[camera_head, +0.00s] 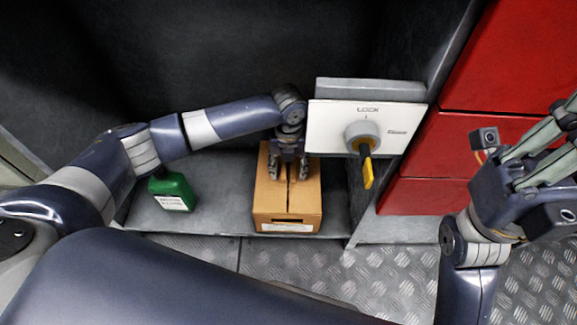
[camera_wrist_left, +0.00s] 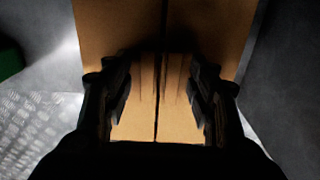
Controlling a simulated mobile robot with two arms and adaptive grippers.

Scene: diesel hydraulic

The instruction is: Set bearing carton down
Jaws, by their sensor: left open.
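The bearing carton (camera_head: 286,207) is a brown cardboard box with a centre seam and a white label low on its front. It sits upright on the grey shelf (camera_head: 222,202). My left gripper (camera_head: 290,178) is over the carton's top with its fingers spread. In the left wrist view the open fingers (camera_wrist_left: 160,105) stand either side of the seam on the carton top (camera_wrist_left: 205,30). I cannot tell whether the fingertips touch the cardboard. My right gripper (camera_head: 545,140) is raised at the right, away from the carton, and its fingers are partly cut off by the frame edge.
A green bottle (camera_head: 172,191) with a white label stands on the shelf left of the carton. A white LOCK panel (camera_head: 330,117) with a yellow-handled rotary switch (camera_head: 366,160) is close to the right. Red cabinets (camera_head: 480,80) are further right. Tread-plate floor (camera_head: 300,262) lies in front.

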